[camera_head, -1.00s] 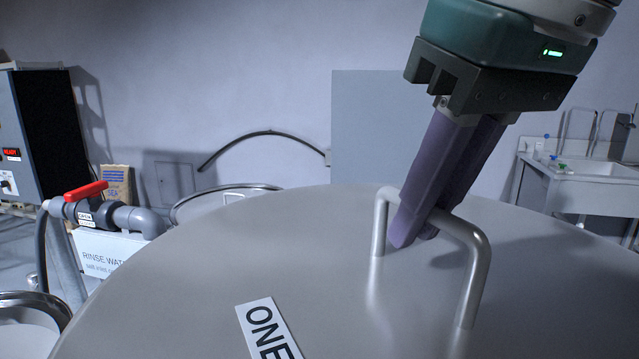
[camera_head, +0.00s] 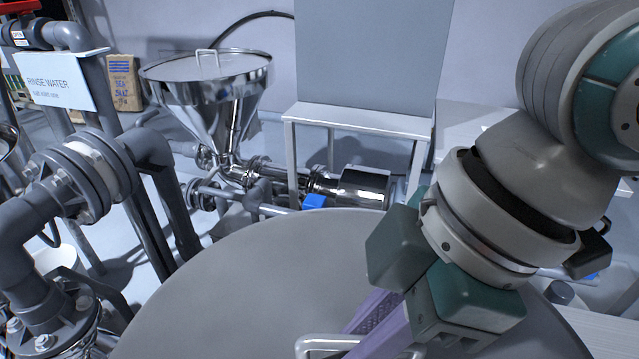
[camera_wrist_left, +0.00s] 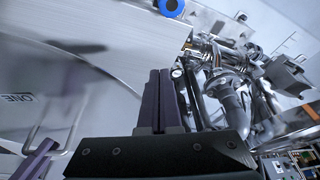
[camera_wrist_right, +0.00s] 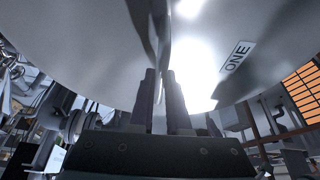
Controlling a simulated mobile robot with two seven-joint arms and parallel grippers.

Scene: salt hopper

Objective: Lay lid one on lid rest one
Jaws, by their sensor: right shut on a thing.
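Lid one (camera_head: 235,280) is a wide grey disc filling the bottom middle of the head view. Its ONE label shows in the left wrist view (camera_wrist_left: 16,97) and the right wrist view (camera_wrist_right: 238,56). My right gripper (camera_head: 375,335) reaches down from the right and is shut on the lid's bar handle (camera_head: 325,344); its fingertips are partly cut off by the frame. Behind the lid is a pale stand (camera_head: 362,119) with an upright grey panel; no label shows, so I cannot tell if it is lid rest one. My left gripper (camera_wrist_left: 160,78) has its purple fingers together, empty, outside the head view.
A steel hopper (camera_head: 212,92) with its own handled lid stands behind, with a pump (camera_head: 352,187) right of it. Grey rinse water pipes (camera_head: 85,175) crowd the left, close to the lid's edge. A salt bag (camera_head: 122,82) stands at the back left.

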